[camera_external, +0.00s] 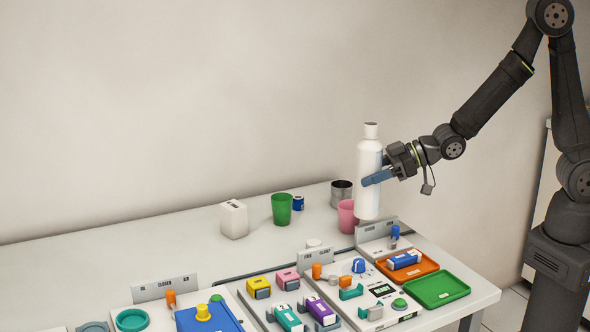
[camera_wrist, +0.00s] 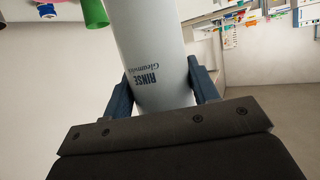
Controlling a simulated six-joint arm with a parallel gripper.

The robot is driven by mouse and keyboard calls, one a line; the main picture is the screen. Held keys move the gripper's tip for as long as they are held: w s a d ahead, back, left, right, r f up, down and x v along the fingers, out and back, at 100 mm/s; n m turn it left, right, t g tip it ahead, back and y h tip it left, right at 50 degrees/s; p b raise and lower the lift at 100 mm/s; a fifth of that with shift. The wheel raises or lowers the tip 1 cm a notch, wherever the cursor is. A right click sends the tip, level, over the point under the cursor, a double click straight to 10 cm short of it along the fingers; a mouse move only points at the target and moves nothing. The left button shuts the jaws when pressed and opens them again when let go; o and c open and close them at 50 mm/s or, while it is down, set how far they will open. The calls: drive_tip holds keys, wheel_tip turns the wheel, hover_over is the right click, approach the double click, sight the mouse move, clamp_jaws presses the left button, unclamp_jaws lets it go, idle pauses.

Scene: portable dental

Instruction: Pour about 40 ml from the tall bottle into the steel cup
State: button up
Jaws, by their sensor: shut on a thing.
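The tall white bottle (camera_external: 368,165) is upright in my gripper (camera_external: 376,178), with its white cap end at the top. It also shows in the wrist view (camera_wrist: 150,50), with the word RINSE on its side, between the two blue fingers of my gripper (camera_wrist: 163,90). The fingers are shut on the bottle's body. The bottle appears to be above the table, but the external view does not settle whether its base touches. The steel cup (camera_external: 341,192) stands upright on the table, just left of the bottle. The cup's inside is mostly hidden.
A pink cup (camera_external: 347,217) stands close to the bottle's lower left. A green cup (camera_external: 281,209), a small blue can (camera_external: 298,203) and a white box (camera_external: 233,219) are further left. An orange tray (camera_external: 425,268) and green tray (camera_external: 437,289) lie at front right. The back left table is clear.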

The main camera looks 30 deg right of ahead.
sight(371, 154)
wheel_tip(371, 154, up, 4)
drive_tip(key=shift+r, duration=0.1)
drive_tip(key=shift+w+r, duration=0.15)
drive_tip(key=shift+r, duration=0.15)
drive_tip(key=w+m+t+h, duration=0.7)
drive_tip(key=w+m+h, duration=0.15)
drive_tip(key=w, duration=1.05)
wheel_tip(371, 154, down, 11)
drive_tip(key=shift+d+f+y, duration=0.2)
drive_tip(key=shift+d+y, duration=0.25)
drive_tip(key=shift+m, duration=0.35)
